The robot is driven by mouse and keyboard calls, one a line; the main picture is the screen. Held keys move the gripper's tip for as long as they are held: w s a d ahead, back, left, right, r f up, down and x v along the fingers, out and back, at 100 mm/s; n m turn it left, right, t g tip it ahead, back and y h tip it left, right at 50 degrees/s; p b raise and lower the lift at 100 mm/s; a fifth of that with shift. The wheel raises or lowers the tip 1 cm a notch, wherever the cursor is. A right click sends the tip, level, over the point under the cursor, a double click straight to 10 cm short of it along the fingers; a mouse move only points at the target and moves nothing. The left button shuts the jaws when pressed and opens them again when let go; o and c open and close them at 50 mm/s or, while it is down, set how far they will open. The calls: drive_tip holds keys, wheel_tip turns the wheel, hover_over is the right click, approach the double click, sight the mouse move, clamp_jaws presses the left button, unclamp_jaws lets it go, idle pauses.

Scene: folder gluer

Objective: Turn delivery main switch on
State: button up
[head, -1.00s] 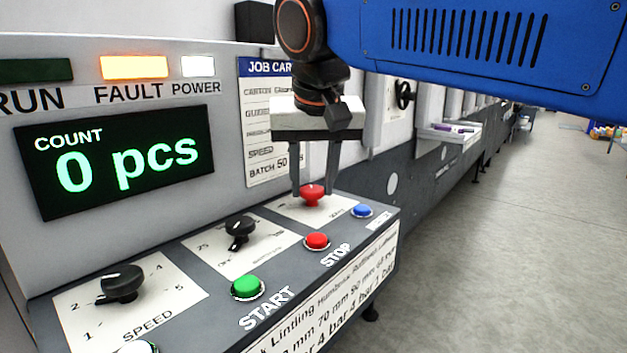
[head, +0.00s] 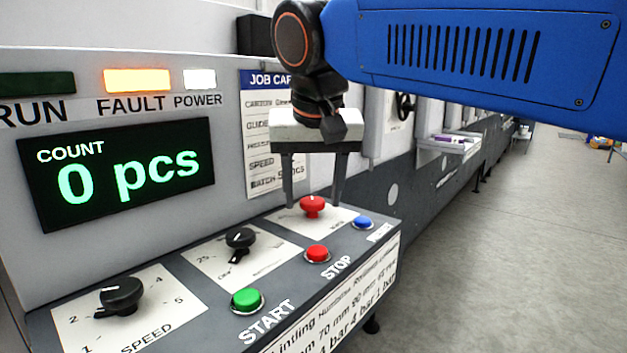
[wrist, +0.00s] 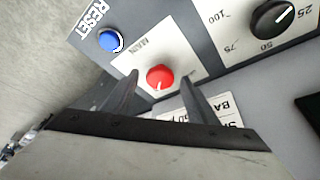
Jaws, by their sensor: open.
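The main switch is a red rotary knob (head: 312,207) on a white plate on the sloped console. My gripper (head: 317,203) is open, pointing down, with one finger on each side of the knob. In the wrist view the fingers of my gripper (wrist: 160,82) stand left and right of the knob with gaps. I cannot tell whether the fingertips reach down beside the knob or stay just above it.
A blue reset button (head: 362,223), a red stop button (head: 317,254) and a green start button (head: 247,300) line the console's front. Black knobs (head: 240,240) and (head: 122,296) sit left. The FAULT lamp (head: 137,80) glows orange; the POWER lamp (head: 200,79) is white. The counter (head: 125,172) reads 0 pcs.

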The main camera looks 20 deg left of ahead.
drive_tip(key=v, duration=1.7)
drive_tip(key=shift+s, duration=0.2)
drive_tip(key=shift+d+r, duration=0.1)
